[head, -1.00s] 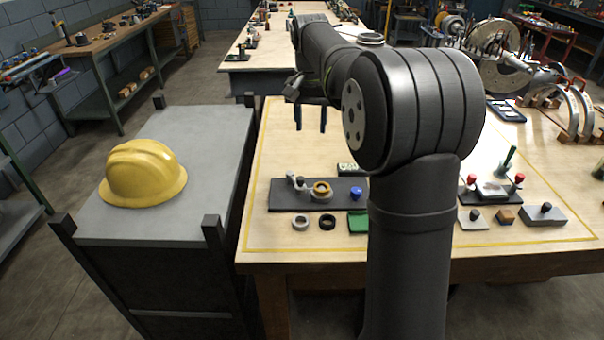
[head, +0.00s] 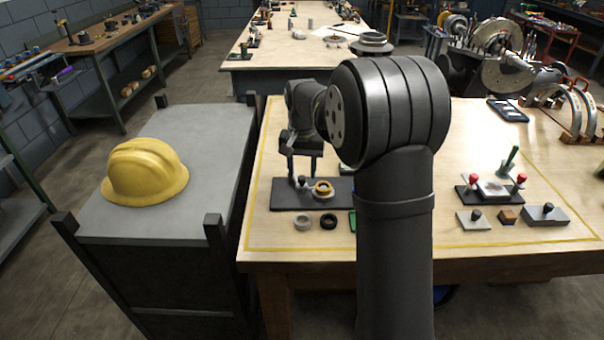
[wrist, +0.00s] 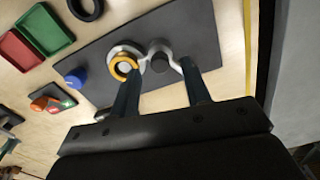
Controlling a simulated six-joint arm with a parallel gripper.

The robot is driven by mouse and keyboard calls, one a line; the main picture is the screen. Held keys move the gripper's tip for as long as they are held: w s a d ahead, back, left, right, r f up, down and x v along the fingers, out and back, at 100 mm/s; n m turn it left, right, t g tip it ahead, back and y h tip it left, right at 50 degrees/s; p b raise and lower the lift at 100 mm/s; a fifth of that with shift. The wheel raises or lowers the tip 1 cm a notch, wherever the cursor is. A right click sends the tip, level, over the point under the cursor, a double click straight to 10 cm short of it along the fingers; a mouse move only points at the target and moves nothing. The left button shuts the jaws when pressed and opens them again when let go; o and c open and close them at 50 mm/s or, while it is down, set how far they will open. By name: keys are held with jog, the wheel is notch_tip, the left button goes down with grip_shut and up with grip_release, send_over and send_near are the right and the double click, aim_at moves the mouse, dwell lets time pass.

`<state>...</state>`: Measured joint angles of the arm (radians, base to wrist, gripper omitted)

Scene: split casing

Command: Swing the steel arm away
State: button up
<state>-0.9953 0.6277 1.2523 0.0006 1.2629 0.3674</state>
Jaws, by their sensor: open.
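A dark base plate (head: 282,196) lies on the table; it also shows in the wrist view (wrist: 100,55). On it stands a round steel seat with an orange-bronze ring (head: 322,187), seen in the wrist view (wrist: 122,67) too. Beside the ring is the steel arm (wrist: 176,60) with a dark round knob (wrist: 159,50). My gripper (head: 302,172) is open over the plate, fingers pointing down. In the wrist view its fingertips (wrist: 161,68) appear on either side of the knob; contact cannot be told. Part of the steel arm is hidden by a finger.
A blue knob (wrist: 75,78) is on the plate. Red (wrist: 18,50) and green (wrist: 47,28) trays lie nearby. A fixture with red knobs (head: 490,190) stands right. A yellow helmet (head: 145,172) rests on the left cart.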

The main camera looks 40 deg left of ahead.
jog(key=shift+f, duration=1)
grip_shut()
jog(key=m, duration=0.1)
jog(key=s+a+m, duration=0.1)
jog(key=m, duration=0.1)
jog(key=s+m, duration=0.1)
jog(key=m, duration=0.1)
jog(key=shift+s+a, duration=0.25)
jog(key=shift+a, duration=0.05)
jog(key=shift+s+a+m, duration=0.35)
jog(key=shift+a+m, duration=0.1)
jog(key=shift+m, duration=0.55)
jog(key=shift+s+a+m, duration=0.3)
jog(key=shift+a+m, duration=0.15)
jog(key=shift+m, duration=0.55)
